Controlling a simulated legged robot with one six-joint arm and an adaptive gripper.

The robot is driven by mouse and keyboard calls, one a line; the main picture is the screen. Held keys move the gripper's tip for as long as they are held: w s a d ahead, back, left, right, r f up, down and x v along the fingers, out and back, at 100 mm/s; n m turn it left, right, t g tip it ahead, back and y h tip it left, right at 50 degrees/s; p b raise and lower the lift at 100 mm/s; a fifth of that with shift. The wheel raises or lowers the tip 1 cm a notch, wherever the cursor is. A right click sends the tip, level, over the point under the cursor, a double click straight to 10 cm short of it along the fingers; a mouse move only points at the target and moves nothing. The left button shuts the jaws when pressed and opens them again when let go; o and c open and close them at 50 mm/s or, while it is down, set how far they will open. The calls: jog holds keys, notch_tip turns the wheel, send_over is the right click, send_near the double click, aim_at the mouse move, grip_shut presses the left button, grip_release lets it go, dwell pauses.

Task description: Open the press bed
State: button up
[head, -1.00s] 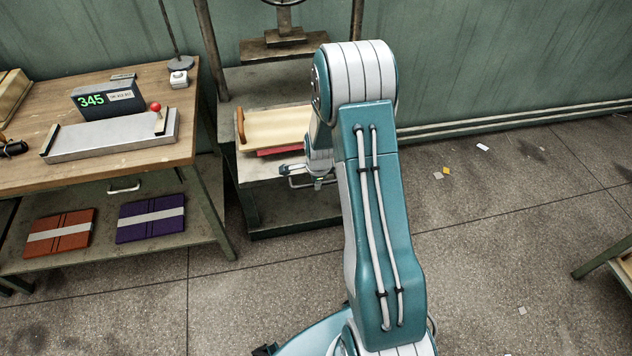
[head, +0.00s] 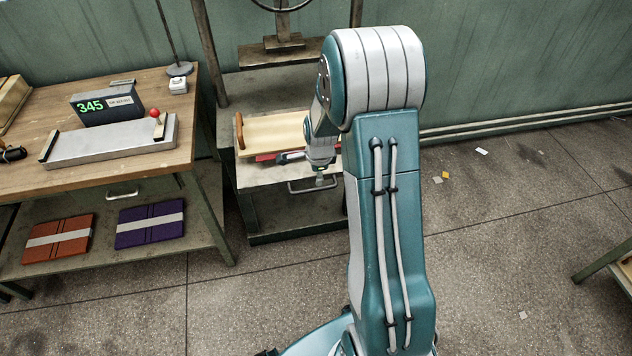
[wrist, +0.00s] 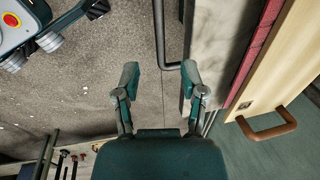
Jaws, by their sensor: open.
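The press (head: 255,85) stands against the wall, left of my arm in the head view. Its bed (head: 262,176) has a U-shaped metal handle (head: 298,190) on its front edge. In the wrist view, the handle (wrist: 158,35) runs down between the lines of my fingers and bends right toward the grey bed edge (wrist: 200,70). My gripper (wrist: 161,78) is open and empty, with its two fingertips either side of the handle's lower bend. I cannot tell whether they touch it. In the head view, my arm hides part of the bed and handle.
A pale wooden board (head: 275,133) with a brown handle (head: 239,130) lies on the bed over a red layer (wrist: 257,55). A workbench (head: 100,165) with a 345 display (head: 107,103) stands left.

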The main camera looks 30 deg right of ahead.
jog(key=shift+s+a+r, duration=0.1)
jog(key=shift+s+r, duration=0.1)
jog(key=shift+r, duration=0.75)
jog(key=shift+s+r, duration=0.2)
jog(key=shift+r, duration=0.75)
jog(key=s+a+r+n+t, duration=0.1)
jog(key=s+a+r+n, duration=0.35)
jog(key=r, duration=0.35)
jog(key=s+a+r+n+t, duration=0.1)
jog(key=s+a+r+n, duration=0.3)
jog(key=r, duration=0.3)
jog(key=s+a+r+n, duration=0.3)
jog(key=s+r+n, duration=0.1)
jog(key=s+n, duration=0.2)
jog(key=s+a+r+n+t, duration=0.1)
jog(key=s+a+r+n, duration=0.2)
jog(key=s+n, duration=0.3)
jog(key=s, duration=0.2)
jog(key=shift+s+r+n+y, duration=0.3)
jog(key=shift+s+r+n, duration=0.05)
